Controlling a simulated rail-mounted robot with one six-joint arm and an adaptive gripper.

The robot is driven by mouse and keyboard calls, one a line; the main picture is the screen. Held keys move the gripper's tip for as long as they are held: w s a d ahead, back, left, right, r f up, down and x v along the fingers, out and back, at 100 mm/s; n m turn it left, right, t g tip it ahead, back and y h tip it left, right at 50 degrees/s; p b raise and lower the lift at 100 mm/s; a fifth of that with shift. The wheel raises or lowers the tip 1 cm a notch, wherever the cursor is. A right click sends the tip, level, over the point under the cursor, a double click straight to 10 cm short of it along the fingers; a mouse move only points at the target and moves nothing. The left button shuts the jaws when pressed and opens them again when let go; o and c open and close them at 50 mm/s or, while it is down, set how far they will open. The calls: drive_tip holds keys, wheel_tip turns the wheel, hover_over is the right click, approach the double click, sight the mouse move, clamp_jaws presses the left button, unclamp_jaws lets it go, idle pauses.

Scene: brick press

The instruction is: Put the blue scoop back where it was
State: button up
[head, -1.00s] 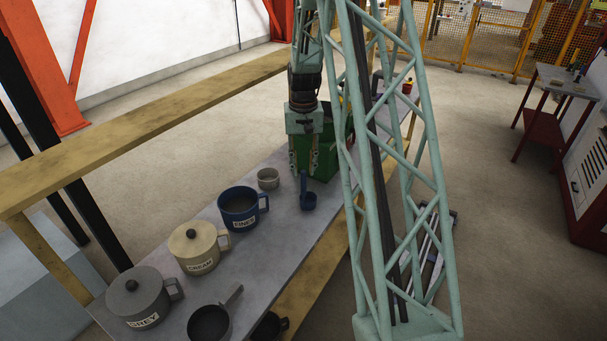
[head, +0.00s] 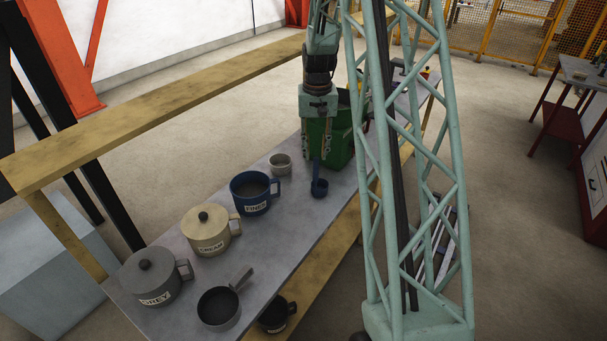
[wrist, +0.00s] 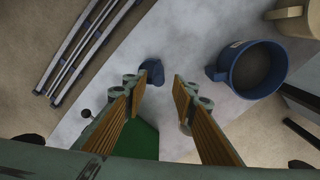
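The blue scoop (head: 319,188) is on the grey bench top (head: 285,235), right of the blue mug marked FINES (head: 250,194). In the head view its handle points up the picture, toward my fingertips. My gripper (head: 316,157) is above the bench by the handle's far end, fingers apart. In the wrist view my gripper (wrist: 160,85) is open with nothing between its fingers. The scoop (wrist: 152,71) shows there just beyond the left fingertip. I cannot tell whether the fingertips reach around the handle.
A green bin (head: 341,142) stands close behind my gripper. A small grey cup (head: 280,163) is to its left. The cream pot (head: 208,232), grey pot (head: 152,276) and dark saucepan (head: 219,308) stand nearer. A wooden rail (head: 150,122) runs along the left side.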

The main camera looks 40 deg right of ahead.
drive_tip(key=s+a+r+n+t, duration=0.1)
drive_tip(key=s+a+r, duration=0.5)
drive_tip(key=a+r, duration=0.35)
drive_tip(key=s+a+r+n, duration=0.2)
drive_tip(key=s+a+r, duration=0.3)
drive_tip(key=a+r, duration=0.45)
drive_tip(key=s+a+r+n+t, duration=0.1)
drive_tip(key=s+a+r, duration=0.5)
drive_tip(key=a+r, duration=0.3)
drive_tip(key=s+a+r+n+t, duration=0.1)
drive_tip(key=s+a, duration=0.4)
drive_tip(key=s, duration=0.6)
drive_tip(key=s+a+r+n, duration=0.2)
drive_tip(key=s+a, duration=0.3)
drive_tip(key=s, duration=0.7)
drive_tip(key=shift+a+r+t, duration=0.15)
drive_tip(key=shift+r+t, duration=0.25)
drive_tip(key=shift+r, duration=0.2)
drive_tip(key=shift+s, duration=0.25)
